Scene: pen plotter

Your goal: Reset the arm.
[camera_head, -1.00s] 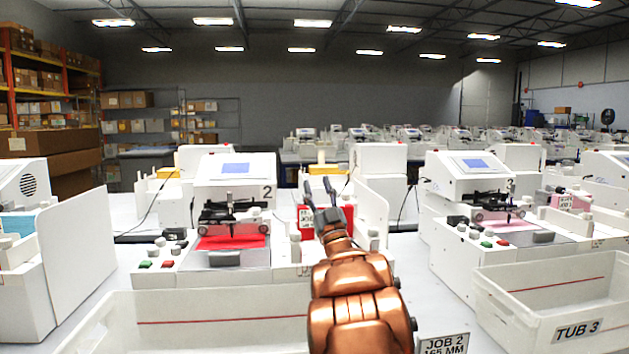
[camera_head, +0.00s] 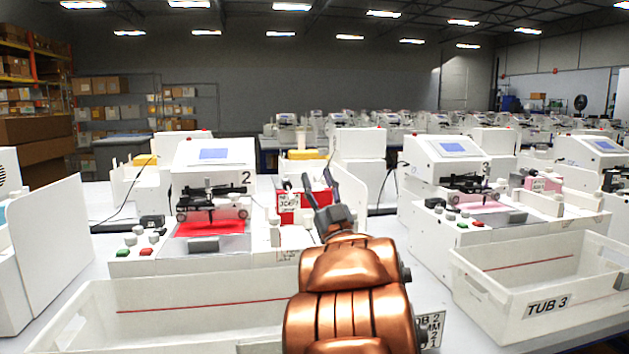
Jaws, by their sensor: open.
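My copper-coloured arm reaches up from the bottom centre of the head view. My gripper (camera_head: 312,189) at its end is open, with two dark fingers spread apart and nothing seen between them. It shows in front of a red bin (camera_head: 290,204) with a white label, just right of the plotter marked 2 (camera_head: 214,165). How far the gripper is from the bin is hard to tell. The plotter has a blue screen, a dark pen carriage and a red sheet (camera_head: 209,229) on its bed.
A white tub (camera_head: 170,300) stands in front of plotter 2, and TUB 3 (camera_head: 540,300) stands at the right. A JOB 2 label (camera_head: 431,327) is partly hidden by my arm. Another plotter (camera_head: 460,190) stands right of my arm. A white panel (camera_head: 45,240) stands at the left.

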